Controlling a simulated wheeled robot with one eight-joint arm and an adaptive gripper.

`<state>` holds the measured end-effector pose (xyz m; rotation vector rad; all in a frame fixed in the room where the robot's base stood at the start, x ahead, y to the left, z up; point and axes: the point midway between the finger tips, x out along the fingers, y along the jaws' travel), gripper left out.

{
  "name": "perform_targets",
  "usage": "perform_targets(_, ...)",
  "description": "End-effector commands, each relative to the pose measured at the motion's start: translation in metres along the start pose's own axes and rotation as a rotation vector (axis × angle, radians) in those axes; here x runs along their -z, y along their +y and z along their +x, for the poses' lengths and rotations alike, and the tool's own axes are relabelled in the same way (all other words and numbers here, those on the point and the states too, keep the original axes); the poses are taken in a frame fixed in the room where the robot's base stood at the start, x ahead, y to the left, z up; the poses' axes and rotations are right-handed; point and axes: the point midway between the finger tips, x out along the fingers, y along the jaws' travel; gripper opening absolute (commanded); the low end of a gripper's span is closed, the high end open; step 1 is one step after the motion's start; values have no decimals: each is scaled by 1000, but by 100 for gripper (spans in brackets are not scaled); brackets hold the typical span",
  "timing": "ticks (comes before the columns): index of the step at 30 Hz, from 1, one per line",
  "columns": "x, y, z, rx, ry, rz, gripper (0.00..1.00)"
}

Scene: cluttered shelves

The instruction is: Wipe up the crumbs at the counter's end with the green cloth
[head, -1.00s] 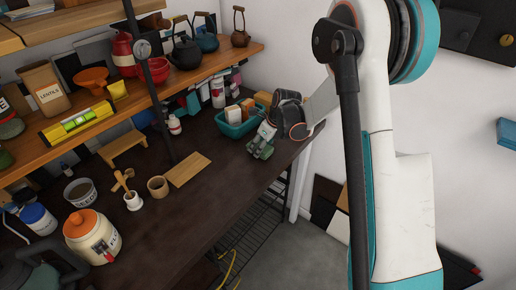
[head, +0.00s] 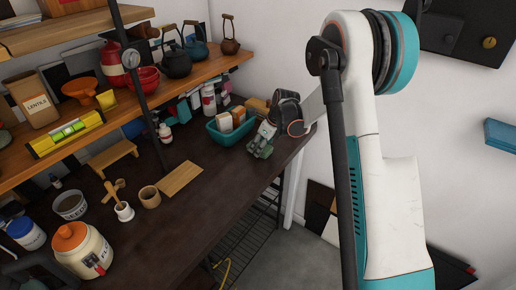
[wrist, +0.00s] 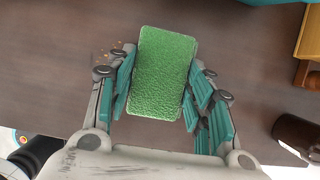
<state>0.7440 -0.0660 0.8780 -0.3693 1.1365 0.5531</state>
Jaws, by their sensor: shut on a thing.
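The green cloth (wrist: 162,72) is a thick textured block in the wrist view, held between the finger pads of my gripper (wrist: 160,85). In the head view my gripper (head: 262,147) is low over the far end of the dark counter (head: 180,215), to the right of a teal bin. A few small orange-brown crumbs (wrist: 124,46) show on the counter beside the cloth's upper left edge in the wrist view. More may be hidden under the cloth. I cannot tell whether the cloth touches the counter.
The teal bin (head: 218,138) with boxes stands close left of my gripper; its edge shows at the top of the wrist view. A wooden board (head: 180,179), a cup (head: 149,196) and a canister (head: 82,252) stand nearer. A loaded shelf (head: 95,118) overhangs the counter's left side.

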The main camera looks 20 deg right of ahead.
Motion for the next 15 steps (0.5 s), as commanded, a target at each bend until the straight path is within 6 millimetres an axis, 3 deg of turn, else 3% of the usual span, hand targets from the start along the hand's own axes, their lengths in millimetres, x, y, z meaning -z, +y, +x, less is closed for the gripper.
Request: perform_targets(15,0,-28,-1,1,0,1,21)
